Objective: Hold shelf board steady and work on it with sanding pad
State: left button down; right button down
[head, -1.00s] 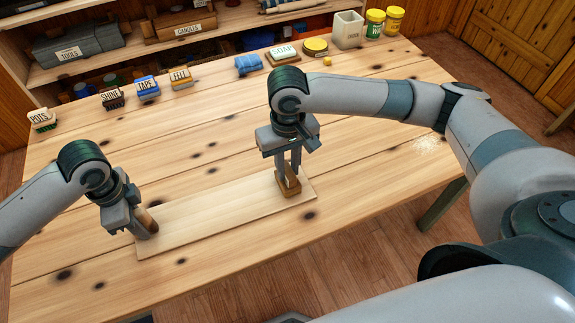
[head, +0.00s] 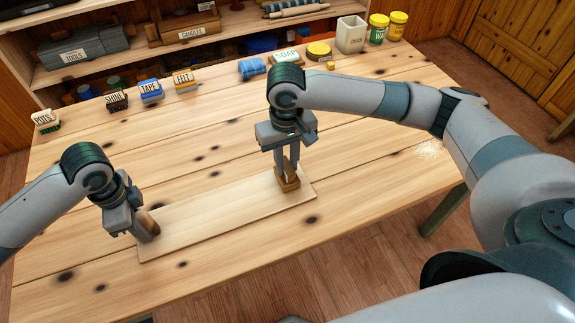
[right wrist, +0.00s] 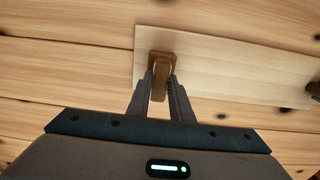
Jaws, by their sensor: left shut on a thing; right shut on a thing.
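The shelf board (head: 218,218) is a pale flat plank lying on the wooden table, its long side running left to right. My right gripper (head: 286,172) is shut on a brown wooden sanding pad (head: 289,184), which sits on the board's right end. The right wrist view shows the pad (right wrist: 160,66) between the fingers, near one end of the board (right wrist: 230,72). My left gripper (head: 141,228) is at the board's left end, shut on a brown rounded wooden handle (head: 149,222). The handle's lower part and its contact with the board are partly hidden.
Labelled blocks, including a blue one (head: 151,91), stand along the table's far left edge. A blue cloth (head: 252,66), a white canister (head: 351,35) and jars (head: 377,28) stand at the back. The table (head: 370,150) is clear right of the board.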

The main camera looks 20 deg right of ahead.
dwell(0.3)
jog(key=shift+w+f, duration=0.15)
jog(key=shift+w, duration=0.5)
jog(key=shift+s, duration=0.75)
jog(key=shift+s, duration=0.65)
jog(key=shift+r, duration=0.2)
